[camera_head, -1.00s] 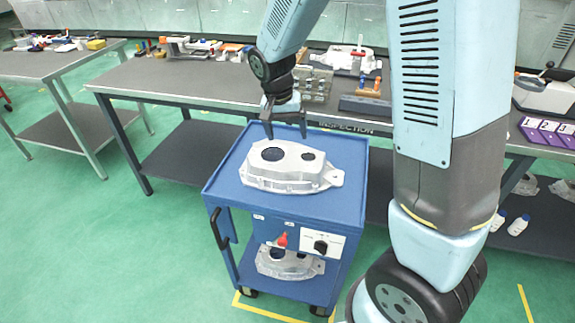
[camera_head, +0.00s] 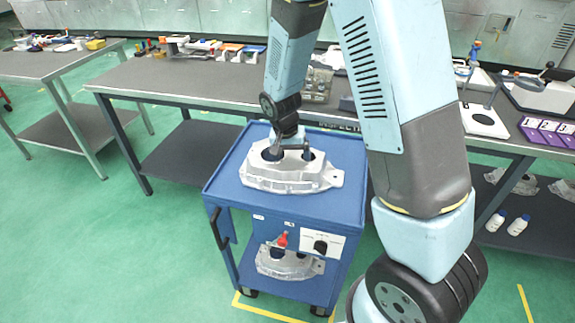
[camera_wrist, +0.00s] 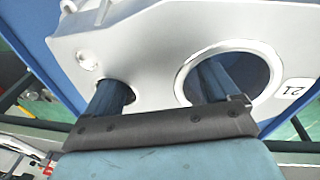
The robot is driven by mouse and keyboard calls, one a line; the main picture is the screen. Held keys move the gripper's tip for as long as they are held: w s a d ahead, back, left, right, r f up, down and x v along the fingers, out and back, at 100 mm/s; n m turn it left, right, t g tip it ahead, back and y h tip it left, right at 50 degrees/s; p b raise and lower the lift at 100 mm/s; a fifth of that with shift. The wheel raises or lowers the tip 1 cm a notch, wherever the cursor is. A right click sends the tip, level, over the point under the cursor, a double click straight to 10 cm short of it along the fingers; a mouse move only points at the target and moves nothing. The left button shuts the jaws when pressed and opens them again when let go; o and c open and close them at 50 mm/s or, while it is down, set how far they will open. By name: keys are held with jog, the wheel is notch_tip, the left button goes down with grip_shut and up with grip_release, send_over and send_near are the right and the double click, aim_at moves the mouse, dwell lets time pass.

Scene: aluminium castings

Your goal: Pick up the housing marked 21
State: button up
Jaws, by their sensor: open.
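The silver housing marked 21 (camera_head: 290,178) lies on the top of the blue cart. In the wrist view, the housing (camera_wrist: 150,45) fills the upper part, with a "21" label at its right edge beside a large round hole. My gripper (camera_head: 288,153) is open, pointing down right at the housing's top. In the wrist view, my gripper (camera_wrist: 163,80) has one finger at the small hole and the other at the large hole. Both fingers appear to reach into the holes, with housing wall between them. The fingertips are hidden, and contact cannot be told.
The blue cart (camera_head: 222,186) has a second casting (camera_head: 288,263) on its lower shelf. A long grey inspection bench (camera_head: 155,80) with tools and parts stands just behind the cart. Another table (camera_head: 55,65) stands at left. Green floor is open at lower left.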

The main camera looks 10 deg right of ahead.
jog(key=shift+f, duration=0.1)
grip_shut()
dwell(0.8)
